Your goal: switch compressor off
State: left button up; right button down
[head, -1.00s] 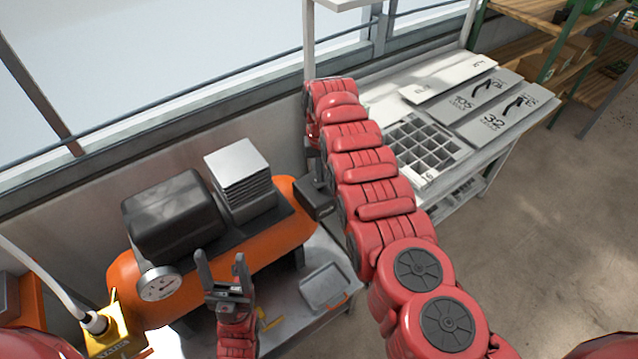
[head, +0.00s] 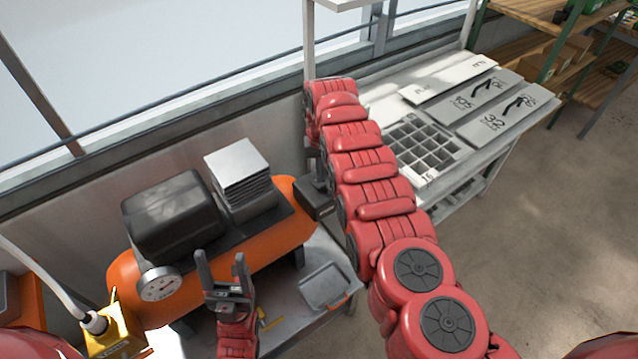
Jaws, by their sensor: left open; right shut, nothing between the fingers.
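The compressor has an orange tank (head: 276,247) with a black motor cover (head: 174,215) and a finned grey block (head: 241,168) on top. A round gauge (head: 159,284) sits at its left end. A black box (head: 322,204), which looks like its switch box, sits at the right end. My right gripper (head: 317,178) points down at this box, shut and mostly hidden behind my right arm. I cannot tell whether it touches the box. My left gripper (head: 223,270) is open and empty, in front of the tank in the picture.
A grey tray (head: 324,287) lies on the bench right of my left gripper. A yellow box (head: 114,334) with a hose stands at the lower left. Behind my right arm, a white table (head: 462,166) carries a cell tray (head: 404,137) and labelled plates (head: 501,113). Open floor lies right.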

aim_at(321, 185)
jog(key=shift+s+f+b, duration=0.1)
jog(key=shift+f+b, duration=0.85)
jog(key=shift+f, duration=0.15)
dwell(0.6)
jog(key=shift+r, duration=0.1)
notch_tip(321, 185, up, 2)
jog(key=shift+r+p, duration=0.15)
jog(key=shift+p, duration=1.1)
notch_tip(321, 185, up, 2)
jog(key=shift+r+p, duration=0.15)
jog(key=shift+p, duration=0.75)
jog(key=shift+r+p, duration=0.7)
jog(key=shift+r, duration=0.5)
jog(key=shift+f, duration=0.1)
